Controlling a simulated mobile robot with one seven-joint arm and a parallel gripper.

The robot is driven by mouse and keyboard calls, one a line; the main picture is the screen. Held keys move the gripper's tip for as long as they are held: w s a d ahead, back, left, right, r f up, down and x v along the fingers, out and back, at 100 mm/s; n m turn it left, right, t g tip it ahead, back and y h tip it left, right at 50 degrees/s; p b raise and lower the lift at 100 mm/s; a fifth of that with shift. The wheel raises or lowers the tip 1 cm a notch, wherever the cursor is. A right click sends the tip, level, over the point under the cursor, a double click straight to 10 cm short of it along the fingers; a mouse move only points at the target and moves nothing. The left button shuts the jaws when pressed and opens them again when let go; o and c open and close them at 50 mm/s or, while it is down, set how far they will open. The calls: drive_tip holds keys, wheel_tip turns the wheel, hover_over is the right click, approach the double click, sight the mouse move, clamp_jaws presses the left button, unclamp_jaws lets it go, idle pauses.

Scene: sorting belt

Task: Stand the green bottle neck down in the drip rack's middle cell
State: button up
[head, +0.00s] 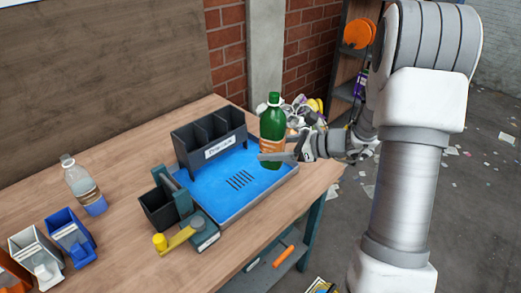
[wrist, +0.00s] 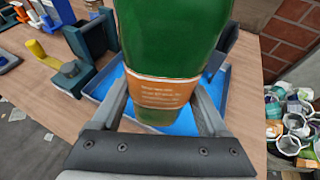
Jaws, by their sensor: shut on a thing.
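The green bottle (head: 274,122), with an orange label, is upright with its neck up in the head view. My gripper (head: 270,156) is shut on it around the label, and the bottle appears over the right part of the blue tray. In the wrist view the bottle (wrist: 175,40) fills the middle between the two fingers (wrist: 162,105). The drip rack (head: 211,140) is a dark block with three cells in a row and a white label. It stands at the back of the blue tray, left of the bottle. The cell floors are hidden.
The blue tray (head: 215,190) has a clear surface with dark slots. A small dark bin (head: 158,209) and a yellow-handled device (head: 175,240) stand at its left. A clear bottle (head: 82,186) and small bins (head: 70,237) are farther left. Crumpled litter (head: 300,108) lies behind the table's right end.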

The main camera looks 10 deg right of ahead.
drive_tip(key=s+d+r+p, duration=0.2)
drive_tip(key=s+r+p, duration=0.1)
drive_tip(key=r, duration=0.3)
drive_tip(key=s+d+r+p, duration=0.3)
drive_tip(key=s+r+p, duration=0.1)
drive_tip(key=r+p, duration=0.2)
drive_tip(key=shift+s+r, duration=0.15)
drive_tip(key=shift+r, duration=0.1)
